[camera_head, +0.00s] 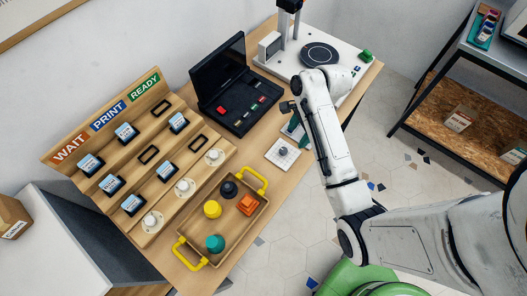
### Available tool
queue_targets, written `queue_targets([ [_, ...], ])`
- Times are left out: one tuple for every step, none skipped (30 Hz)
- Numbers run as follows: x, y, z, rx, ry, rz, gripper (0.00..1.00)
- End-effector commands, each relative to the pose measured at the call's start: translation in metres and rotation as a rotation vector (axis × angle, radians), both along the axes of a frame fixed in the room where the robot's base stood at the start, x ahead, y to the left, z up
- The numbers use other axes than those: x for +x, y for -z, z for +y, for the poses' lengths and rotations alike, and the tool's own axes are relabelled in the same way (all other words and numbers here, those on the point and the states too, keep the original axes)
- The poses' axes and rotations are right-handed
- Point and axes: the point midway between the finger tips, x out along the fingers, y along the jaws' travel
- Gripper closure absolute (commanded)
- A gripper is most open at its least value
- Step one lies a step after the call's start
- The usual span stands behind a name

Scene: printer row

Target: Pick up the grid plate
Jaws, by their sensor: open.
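A small white square plate (274,158), which looks like the grid plate, lies flat on the wooden table between the black case and the tray. A small grey piece (283,151) sits on its middle; the grid itself is too small to make out. My gripper (291,122) is open just behind the plate, near the table's right edge, and apart from it in the picture. My arm comes in from the right and partly hides the gripper, and its height over the table is hard to tell. A teal and white item beside the gripper is mostly hidden.
A wooden tray (190,239) with yellow handles holds several coloured pieces. A sloped WAIT/PRINT/READY rack (185,147) stands left. An open black case (238,118) and a white machine (347,62) with a round black bed stand behind. A shelf (445,88) stands right.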

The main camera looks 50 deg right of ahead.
Motion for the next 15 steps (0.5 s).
queue_targets([
  [0.001, -0.004, -0.006, 0.009, 0.044, 0.007, 0.39],
  [0.002, -0.005, -0.008, 0.015, 0.063, 0.010, 0.39],
  [0.002, -0.004, -0.009, 0.019, 0.080, 0.013, 0.39],
  [0.003, -0.003, -0.010, 0.021, 0.090, 0.016, 0.39],
  [0.003, 0.000, -0.009, 0.024, 0.095, 0.019, 0.39],
  [0.004, 0.006, -0.008, 0.024, 0.098, 0.019, 0.39],
  [0.004, 0.010, -0.007, 0.025, 0.098, 0.020, 0.39],
  [0.004, 0.015, -0.006, 0.025, 0.096, 0.021, 0.39],
  [0.005, 0.021, -0.004, 0.025, 0.096, 0.021, 0.39],
  [0.006, 0.026, -0.003, 0.024, 0.096, 0.020, 0.39],
  [0.007, 0.030, -0.002, 0.024, 0.095, 0.020, 0.39],
  [0.008, 0.035, -0.001, 0.024, 0.095, 0.020, 0.39],
  [0.008, 0.039, 0.000, 0.023, 0.094, 0.019, 0.39],
  [0.009, 0.042, 0.001, 0.023, 0.094, 0.019, 0.39],
  [0.009, 0.045, 0.002, 0.023, 0.094, 0.018, 0.39],
])
